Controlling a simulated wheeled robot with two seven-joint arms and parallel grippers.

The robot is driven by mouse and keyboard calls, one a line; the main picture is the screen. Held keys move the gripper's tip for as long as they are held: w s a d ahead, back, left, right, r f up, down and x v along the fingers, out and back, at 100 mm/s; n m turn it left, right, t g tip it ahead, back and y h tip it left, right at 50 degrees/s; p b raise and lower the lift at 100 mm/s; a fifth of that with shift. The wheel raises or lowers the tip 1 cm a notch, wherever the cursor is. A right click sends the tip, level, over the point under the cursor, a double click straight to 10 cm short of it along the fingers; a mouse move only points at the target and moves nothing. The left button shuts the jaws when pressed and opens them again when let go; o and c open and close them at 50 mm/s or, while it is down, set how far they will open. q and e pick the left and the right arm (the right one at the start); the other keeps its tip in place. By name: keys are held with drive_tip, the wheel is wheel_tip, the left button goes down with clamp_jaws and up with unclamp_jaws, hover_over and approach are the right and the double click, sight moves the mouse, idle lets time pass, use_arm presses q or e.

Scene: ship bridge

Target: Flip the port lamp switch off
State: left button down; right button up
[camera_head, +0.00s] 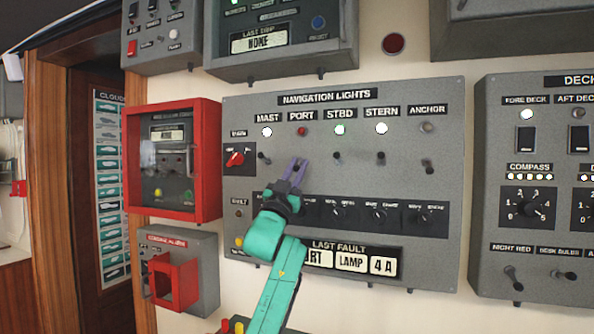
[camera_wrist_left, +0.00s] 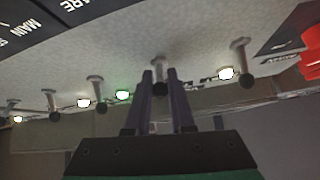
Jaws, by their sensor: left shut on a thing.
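The Port lamp switch is a small metal toggle under the PORT label on the navigation lights panel (camera_head: 400,255). In the head view my left gripper (camera_head: 298,168) covers it. In the left wrist view the switch (camera_wrist_left: 159,61) shows between the two dark fingers (camera_wrist_left: 159,78), which are shut on its lever. The Port lamp (camera_head: 302,132) above is dull red, while the Mast lamp (camera_head: 267,132), Stbd lamp (camera_head: 339,129) and Stern lamp (camera_head: 381,128) are bright. My right gripper is not in view.
The Mast switch (camera_head: 265,158) and Stbd switch (camera_head: 337,156) flank the gripper closely. The Stern switch (camera_head: 380,157) and Anchor switch (camera_head: 428,166) are further right. A row of rotary knobs (camera_head: 379,214) runs below. A red-framed box (camera_head: 213,160) stands at the left.

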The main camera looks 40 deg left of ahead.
use_arm(q)
drive_tip(key=c, duration=1)
unclamp_jaws()
drive_tip(key=shift+o, duration=0.3)
drive_tip(key=shift+w, duration=0.15)
drive_tip(key=shift+f, duration=0.1)
drive_tip(key=b+v, duration=0.7)
drive_tip(key=v, duration=0.7)
drive_tip(key=shift+s+b, duration=0.25)
drive_tip(key=shift+b, duration=0.1)
